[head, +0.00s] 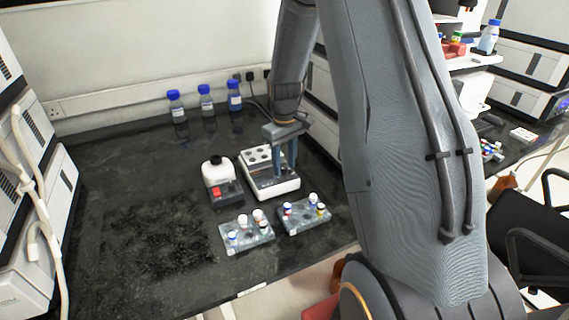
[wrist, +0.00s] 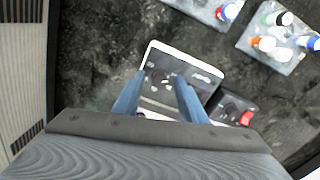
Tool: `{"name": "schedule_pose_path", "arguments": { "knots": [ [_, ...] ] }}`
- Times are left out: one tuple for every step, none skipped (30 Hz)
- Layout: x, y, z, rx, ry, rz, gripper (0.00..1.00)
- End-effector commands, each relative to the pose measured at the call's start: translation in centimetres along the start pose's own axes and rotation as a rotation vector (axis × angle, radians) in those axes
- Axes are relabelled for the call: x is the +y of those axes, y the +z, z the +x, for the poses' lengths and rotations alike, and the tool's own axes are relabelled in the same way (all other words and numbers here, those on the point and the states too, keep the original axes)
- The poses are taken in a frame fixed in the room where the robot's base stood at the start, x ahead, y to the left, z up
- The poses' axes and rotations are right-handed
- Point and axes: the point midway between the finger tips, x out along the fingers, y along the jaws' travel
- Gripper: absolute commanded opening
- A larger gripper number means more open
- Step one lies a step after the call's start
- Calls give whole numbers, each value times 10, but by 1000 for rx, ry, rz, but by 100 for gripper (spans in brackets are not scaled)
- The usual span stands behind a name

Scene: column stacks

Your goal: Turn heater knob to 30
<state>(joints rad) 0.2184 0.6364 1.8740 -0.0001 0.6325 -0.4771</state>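The heater is a white block with round holes in its top (head: 258,156) and a front panel facing the table's near edge; it also shows in the wrist view (wrist: 208,72). My gripper (head: 286,168) points down over the front of the heater. In the wrist view its two blue-grey fingers (wrist: 159,76) stand apart over the heater's dark panel. A small dark shape, possibly the knob, lies between the fingertips. I cannot tell whether the fingers touch it, and no dial number is readable.
Two vial racks (head: 247,236) (head: 305,216) sit in front. Blue-capped bottles (head: 205,103) line the back wall. The table's left side is clear.

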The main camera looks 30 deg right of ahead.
Motion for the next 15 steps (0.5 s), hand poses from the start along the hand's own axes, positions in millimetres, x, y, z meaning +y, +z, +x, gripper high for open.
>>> {"name": "schedule_pose_path", "arguments": {
  "knots": [
    [0, 0, 3, 0, 0, 0, 38],
    [0, 0, 4, 1, 1, 0, 38],
    [0, 0, 5, 1, 1, 0, 38],
    [0, 0, 6, 1, 1, 0, 38],
    [0, 0, 6, 1, 1, 0, 38],
    [0, 0, 6, 1, 1, 0, 38],
    [0, 0, 6, 1, 1, 0, 38],
    [0, 0, 6, 1, 1, 0, 38],
    [0, 0, 6, 1, 1, 0, 38],
    [0, 0, 6, 1, 1, 0, 38],
    [0, 0, 6, 1, 1, 0, 38],
    [0, 0, 6, 1, 1, 0, 31],
    [0, 0, 6, 1, 1, 0, 26],
    [0, 0, 6, 1, 1, 0, 21],
    [0, 0, 6, 1, 1, 0, 14]
  ]
}}
